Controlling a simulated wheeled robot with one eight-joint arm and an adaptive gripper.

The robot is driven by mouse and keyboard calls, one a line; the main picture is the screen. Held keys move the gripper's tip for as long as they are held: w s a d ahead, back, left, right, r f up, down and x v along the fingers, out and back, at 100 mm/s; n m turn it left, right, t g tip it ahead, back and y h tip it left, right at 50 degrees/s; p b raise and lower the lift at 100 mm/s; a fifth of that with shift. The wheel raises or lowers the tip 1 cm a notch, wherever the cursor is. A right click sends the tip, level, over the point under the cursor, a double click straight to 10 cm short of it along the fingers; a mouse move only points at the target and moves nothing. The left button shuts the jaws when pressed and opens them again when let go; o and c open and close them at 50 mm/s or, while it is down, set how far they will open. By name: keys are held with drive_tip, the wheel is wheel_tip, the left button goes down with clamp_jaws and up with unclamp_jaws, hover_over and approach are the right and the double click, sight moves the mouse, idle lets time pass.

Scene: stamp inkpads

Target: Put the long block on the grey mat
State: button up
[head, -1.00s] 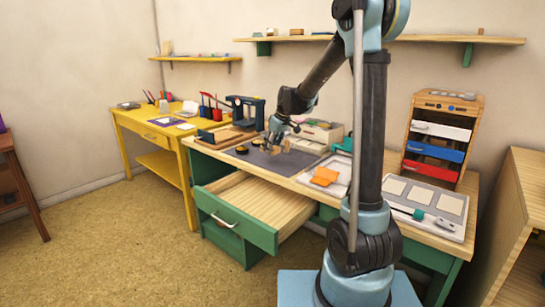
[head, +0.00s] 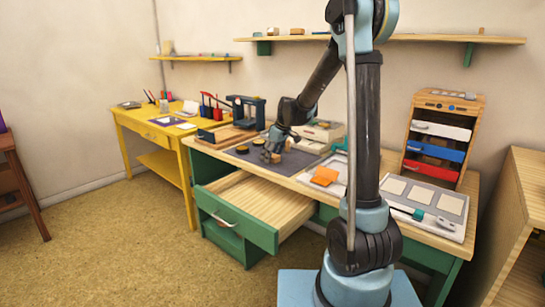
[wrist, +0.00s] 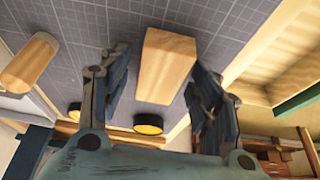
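The long block (wrist: 166,65) is pale wood and lies between my gripper's two fingers in the wrist view. The grey mat (wrist: 100,20) with its fine grid shows behind it. Whether the block touches the mat I cannot tell. My gripper (wrist: 160,78) is open, with a gap on the left of the block and a smaller one on the right. In the head view my gripper (head: 272,154) is low over the grey mat (head: 255,160) on the workbench, hiding most of the block.
A round yellow and black pad (wrist: 148,124) sits beyond the block, and a rounded wooden piece (wrist: 30,62) is at left. An open drawer (head: 240,215) sticks out in front. A tray with an orange piece (head: 325,176) lies right of the mat. A drawer tower (head: 437,135) stands further right.

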drive_tip(key=v, duration=1.2)
drive_tip(key=s+d+m, duration=0.1)
drive_tip(key=s+d, duration=0.3)
drive_tip(key=s, duration=0.2)
drive_tip(key=s+d+f+m+h, duration=0.1)
drive_tip(key=s+d+m, duration=0.1)
drive_tip(key=s+d, duration=0.2)
drive_tip(key=s+d+f+m, duration=0.1)
drive_tip(key=s+d, duration=0.3)
drive_tip(key=s, duration=0.5)
drive_tip(key=shift+s+d+m+h, duration=0.2)
drive_tip(key=shift+m+h, duration=0.1)
drive_tip(key=shift+m, duration=0.1)
drive_tip(key=s+d+f+m, duration=0.1)
drive_tip(key=s+d+f, duration=0.1)
drive_tip(key=s+f, duration=0.2)
drive_tip(key=s+d+f+m+h, duration=0.1)
drive_tip(key=s+d+f+m, duration=0.1)
drive_tip(key=s, duration=0.6)
drive_tip(key=s+d+f+m, duration=0.2)
drive_tip(key=s+d+f, duration=0.2)
drive_tip(key=s+f, duration=0.1)
drive_tip(key=shift+s+f+g+h, duration=0.3)
drive_tip(key=shift+s+f+h, duration=0.1)
drive_tip(key=shift+s, duration=0.35)
drive_tip(key=shift+w+f, duration=0.15)
drive_tip(key=shift+w, duration=0.4)
